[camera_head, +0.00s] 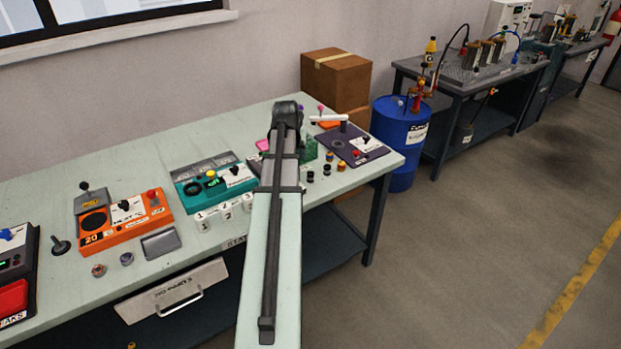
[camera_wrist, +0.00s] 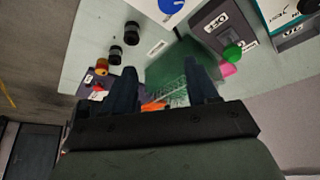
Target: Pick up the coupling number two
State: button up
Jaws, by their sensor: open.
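Three white blocks marked 1, 2 and 3 stand in a row on the bench in the head view; the one marked 2 (camera_head: 228,215) is in the middle. Small dark cylinders, possibly couplings, stand farther right, one dark (camera_head: 326,169) and one with a yellow-orange band (camera_head: 341,165). In the wrist view are black cylinders (camera_wrist: 132,33) and (camera_wrist: 115,54), and a red-yellow one (camera_wrist: 102,67). I cannot tell which is coupling number two. My gripper (camera_wrist: 162,75) is open and empty, over a green see-through holder (camera_wrist: 183,62). My arm hides part of the bench.
The bench (camera_head: 60,200) carries an orange unit (camera_head: 122,225), a teal unit (camera_head: 213,180) and a dark panel (camera_head: 352,146) with a white tube. A blue drum (camera_head: 402,130) and cardboard boxes (camera_head: 335,78) stand beyond its far end. The green holder is close to my fingers.

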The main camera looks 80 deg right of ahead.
aim_at(310, 173)
jog(key=s+m, duration=0.1)
jog(key=s, duration=0.4)
jog(key=shift+x, duration=6.75)
jog(key=shift+s+a+f, duration=0.1)
jog(key=shift+a, duration=0.1)
grip_shut()
